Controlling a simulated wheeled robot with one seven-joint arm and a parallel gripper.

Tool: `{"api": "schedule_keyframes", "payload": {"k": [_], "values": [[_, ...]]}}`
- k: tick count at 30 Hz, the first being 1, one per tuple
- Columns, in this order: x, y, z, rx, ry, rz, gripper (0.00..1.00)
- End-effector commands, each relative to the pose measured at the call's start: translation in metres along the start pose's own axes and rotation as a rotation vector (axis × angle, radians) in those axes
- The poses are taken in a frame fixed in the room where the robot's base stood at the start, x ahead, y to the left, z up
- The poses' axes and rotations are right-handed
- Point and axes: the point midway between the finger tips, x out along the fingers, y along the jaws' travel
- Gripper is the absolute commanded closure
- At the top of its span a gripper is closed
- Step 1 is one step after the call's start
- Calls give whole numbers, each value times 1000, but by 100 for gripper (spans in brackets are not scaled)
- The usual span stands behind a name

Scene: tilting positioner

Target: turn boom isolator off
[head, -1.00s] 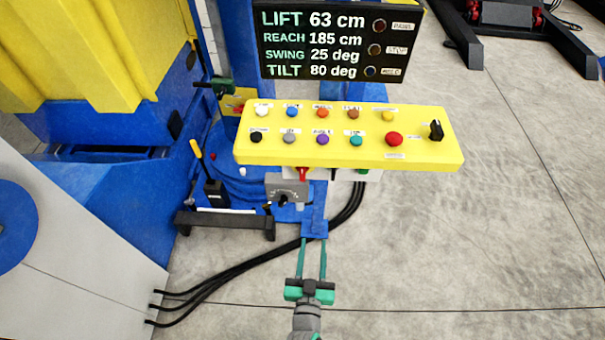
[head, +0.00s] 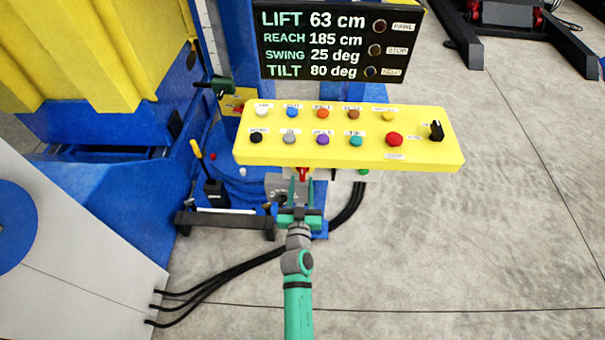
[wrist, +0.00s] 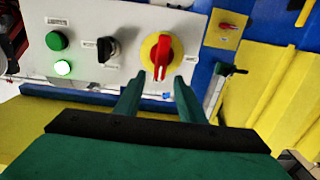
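A red rotary handle on a yellow disc (wrist: 161,55) is on a light panel in the wrist view, its grip roughly upright in the picture. In the head view this red handle (head: 303,174) shows just under the yellow console. A second, smaller red handle (wrist: 232,23) sits on a yellow plate at the upper right. The labels are too small to read, so I cannot tell which is marked boom isolator. My gripper (head: 300,186) is open. In the wrist view its fingertips (wrist: 159,78) stand either side of the larger handle's lower end; contact cannot be told.
The yellow button console (head: 350,150) overhangs the light panel (wrist: 95,20). A grey box (head: 275,186) is close left of my gripper. Black cables (head: 240,268) cross the floor.

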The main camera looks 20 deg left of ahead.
Motion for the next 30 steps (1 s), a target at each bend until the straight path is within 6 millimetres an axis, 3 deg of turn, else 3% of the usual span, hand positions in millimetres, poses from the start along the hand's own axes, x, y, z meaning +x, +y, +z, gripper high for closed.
{"api": "schedule_keyframes", "payload": {"k": [9, 22, 27, 30], "values": [[39, 0, 0, 1, 0, 0, 64], [46, 0, 0, 1, 0, 1, 64], [46, 0, 0, 1, 0, 0, 100], [46, 0, 0, 1, -1, 0, 100]]}}
